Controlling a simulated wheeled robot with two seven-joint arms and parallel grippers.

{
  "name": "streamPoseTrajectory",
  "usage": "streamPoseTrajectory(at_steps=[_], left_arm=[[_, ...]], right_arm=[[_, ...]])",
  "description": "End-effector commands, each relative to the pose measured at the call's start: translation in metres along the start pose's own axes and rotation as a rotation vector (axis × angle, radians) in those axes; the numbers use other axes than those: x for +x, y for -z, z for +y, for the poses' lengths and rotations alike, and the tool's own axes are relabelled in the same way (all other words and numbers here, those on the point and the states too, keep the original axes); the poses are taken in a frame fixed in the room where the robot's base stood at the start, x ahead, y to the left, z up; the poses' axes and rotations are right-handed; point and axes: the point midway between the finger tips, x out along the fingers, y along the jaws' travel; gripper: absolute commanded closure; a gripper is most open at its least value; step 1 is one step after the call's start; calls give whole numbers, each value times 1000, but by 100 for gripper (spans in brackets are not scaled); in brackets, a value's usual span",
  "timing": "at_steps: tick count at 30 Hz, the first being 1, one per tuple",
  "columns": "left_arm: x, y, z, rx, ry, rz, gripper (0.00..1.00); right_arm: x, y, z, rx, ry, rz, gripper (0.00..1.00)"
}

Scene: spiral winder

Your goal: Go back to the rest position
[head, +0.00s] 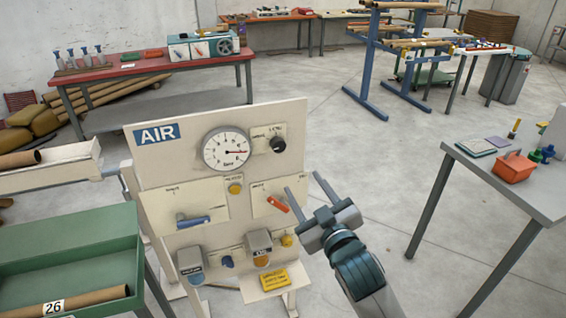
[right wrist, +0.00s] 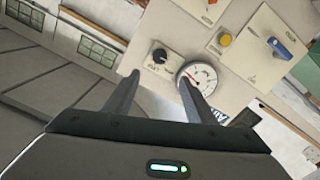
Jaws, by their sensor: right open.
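My right gripper (head: 306,196) is in front of the right edge of the AIR panel (head: 160,165), with its fingers spread and nothing between them. In the right wrist view the two open fingers (right wrist: 155,98) point toward the panel (right wrist: 230,25), which looks tilted there. The panel carries a round gauge (head: 227,148), a black knob (head: 278,144), a red lever (head: 277,203), a blue lever (head: 193,221) and a yellow button (head: 235,189). The gauge also shows between and beyond the fingers in the right wrist view (right wrist: 202,76). My left gripper is not in view.
A grey table (head: 535,190) with a red basket (head: 514,167) stands at the right. A green tray (head: 70,240) with a cardboard tube (head: 75,302) is at the lower left. A red-topped bench (head: 150,67) is behind the panel. The floor between panel and grey table is clear.

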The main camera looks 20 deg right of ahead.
Motion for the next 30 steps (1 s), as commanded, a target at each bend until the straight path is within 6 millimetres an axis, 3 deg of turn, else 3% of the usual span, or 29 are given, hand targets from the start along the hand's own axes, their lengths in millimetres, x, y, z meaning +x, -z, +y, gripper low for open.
streamPoseTrajectory(at_steps=[5, 8, 11, 14, 20, 26, 30], left_arm=[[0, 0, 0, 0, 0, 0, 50], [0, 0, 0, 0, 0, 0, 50], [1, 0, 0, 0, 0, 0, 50], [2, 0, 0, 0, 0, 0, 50], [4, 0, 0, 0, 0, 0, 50], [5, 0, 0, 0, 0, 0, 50], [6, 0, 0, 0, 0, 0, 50]], right_arm=[[2, -5, -2, 0, 3, -8, 50], [6, -20, -8, 1, 12, -33, 50], [14, -47, -18, 4, 29, -76, 50], [22, -90, -35, 9, 54, -143, 50], [25, -202, -78, 25, 118, -310, 50], [1, -318, -124, 46, 181, -483, 50], [-32, -396, -154, 63, 221, -602, 50]])
